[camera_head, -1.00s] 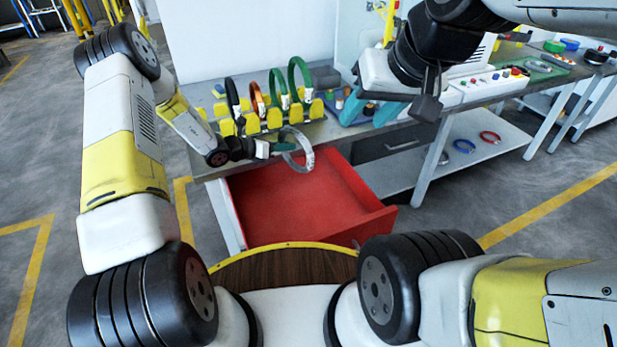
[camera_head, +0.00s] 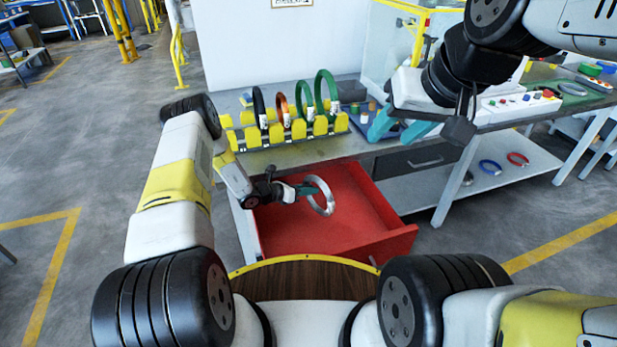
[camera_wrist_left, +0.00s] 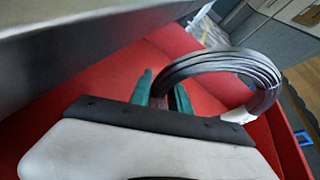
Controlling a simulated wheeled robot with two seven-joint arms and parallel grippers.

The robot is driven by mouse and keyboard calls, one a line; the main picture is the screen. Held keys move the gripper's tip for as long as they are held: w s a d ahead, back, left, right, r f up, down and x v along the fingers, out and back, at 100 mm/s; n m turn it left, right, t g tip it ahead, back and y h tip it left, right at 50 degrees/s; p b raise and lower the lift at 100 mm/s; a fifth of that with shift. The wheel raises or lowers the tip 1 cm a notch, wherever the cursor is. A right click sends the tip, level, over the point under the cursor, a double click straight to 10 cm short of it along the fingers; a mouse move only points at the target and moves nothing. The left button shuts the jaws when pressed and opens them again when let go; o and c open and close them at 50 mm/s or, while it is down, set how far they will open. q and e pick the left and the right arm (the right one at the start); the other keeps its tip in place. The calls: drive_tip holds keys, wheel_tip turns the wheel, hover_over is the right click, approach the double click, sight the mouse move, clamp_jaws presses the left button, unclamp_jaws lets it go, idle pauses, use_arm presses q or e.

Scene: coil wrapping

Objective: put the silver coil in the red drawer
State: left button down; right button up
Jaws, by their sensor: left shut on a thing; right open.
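The silver coil (camera_head: 328,199) is a grey ring with a white tag, held upright over the open red drawer (camera_head: 376,222). My left gripper (camera_head: 308,190) is shut on the coil's left side. In the left wrist view the green fingers of the left gripper (camera_wrist_left: 165,92) clasp the coil (camera_wrist_left: 265,75), and the red drawer (camera_wrist_left: 95,95) lies beneath. How high the coil is above the drawer floor, I cannot tell exactly. My right gripper (camera_head: 400,122) is open and empty, above the table to the right of the rack.
A yellow rack (camera_head: 285,133) on the table holds black, orange and green coils upright. A closed dark drawer (camera_head: 415,162) is right of the red one. Blue and red coils (camera_head: 517,159) lie on the lower shelf. The right part of the red drawer is clear.

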use_arm(q)
drive_tip(key=shift+f, duration=1.65)
drive_tip(key=shift+f, duration=0.1)
drive_tip(key=c, duration=1.2)
unclamp_jaws()
drive_tip(key=shift+f, duration=0.1)
